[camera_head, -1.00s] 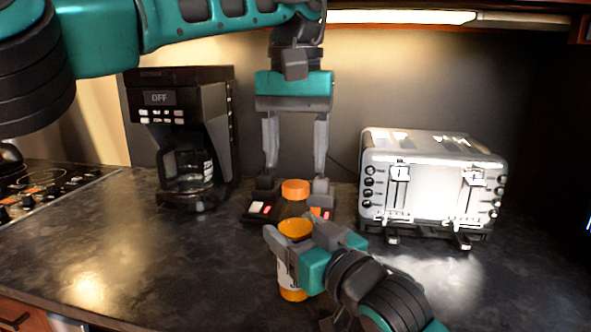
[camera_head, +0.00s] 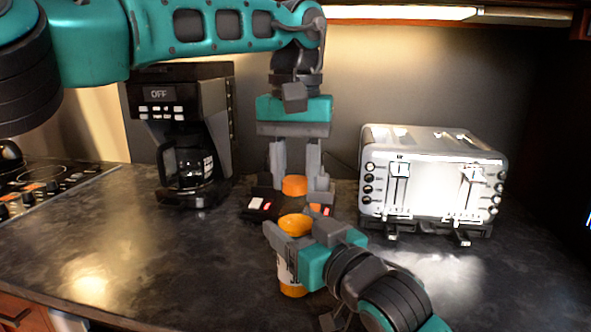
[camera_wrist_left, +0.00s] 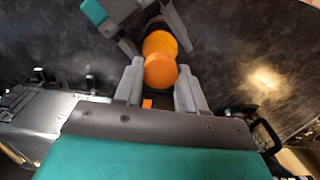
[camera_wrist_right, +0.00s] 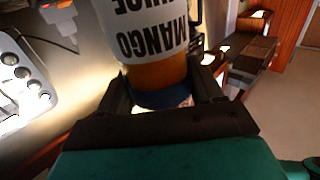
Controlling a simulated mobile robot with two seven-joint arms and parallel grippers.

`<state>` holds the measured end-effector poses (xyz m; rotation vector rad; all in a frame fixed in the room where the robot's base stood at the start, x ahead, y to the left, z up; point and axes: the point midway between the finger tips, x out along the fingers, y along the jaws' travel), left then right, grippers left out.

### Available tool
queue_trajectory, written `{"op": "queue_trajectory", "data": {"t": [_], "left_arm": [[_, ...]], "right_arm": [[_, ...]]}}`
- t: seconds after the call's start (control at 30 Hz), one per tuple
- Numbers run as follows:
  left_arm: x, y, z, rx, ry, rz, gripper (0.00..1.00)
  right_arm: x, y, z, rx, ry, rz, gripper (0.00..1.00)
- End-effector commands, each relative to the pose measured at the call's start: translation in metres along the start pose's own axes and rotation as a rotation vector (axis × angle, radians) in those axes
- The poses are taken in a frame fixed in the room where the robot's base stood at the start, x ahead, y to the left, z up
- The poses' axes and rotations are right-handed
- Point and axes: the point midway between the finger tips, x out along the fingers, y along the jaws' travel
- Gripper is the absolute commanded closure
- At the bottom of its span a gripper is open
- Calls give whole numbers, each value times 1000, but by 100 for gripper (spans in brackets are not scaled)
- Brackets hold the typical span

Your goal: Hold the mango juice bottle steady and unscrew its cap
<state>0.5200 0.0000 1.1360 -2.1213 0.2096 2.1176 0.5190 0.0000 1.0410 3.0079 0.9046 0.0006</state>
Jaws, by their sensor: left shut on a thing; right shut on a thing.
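The mango juice bottle (camera_head: 287,270) stands upright on the dark counter, with orange juice and a white label. Its printed label (camera_wrist_right: 150,35) fills the upper middle of the right wrist view. My right gripper (camera_head: 298,240) is shut around the bottle's body from the front right. The orange cap (camera_head: 294,186) is above the bottle, in line with it. My left gripper (camera_head: 294,178) points down from above and is shut on the cap, which also shows between its fingers in the left wrist view (camera_wrist_left: 160,71). I cannot tell whether the cap still touches the neck.
A silver toaster (camera_head: 432,140) stands to the right and a black coffee maker (camera_head: 185,125) to the left. A dark item with red and white parts (camera_head: 258,207) lies behind the bottle. A cooktop (camera_head: 50,185) is at far left. The left front counter (camera_head: 150,265) is clear.

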Motion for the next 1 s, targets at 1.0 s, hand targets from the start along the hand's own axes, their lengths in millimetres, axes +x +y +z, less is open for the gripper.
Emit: {"op": "queue_trajectory", "data": {"t": [1.0], "left_arm": [[0,-1,0,-1105,0,-2,98]], "right_arm": [[0,0,1,2,-3,1,100]]}}
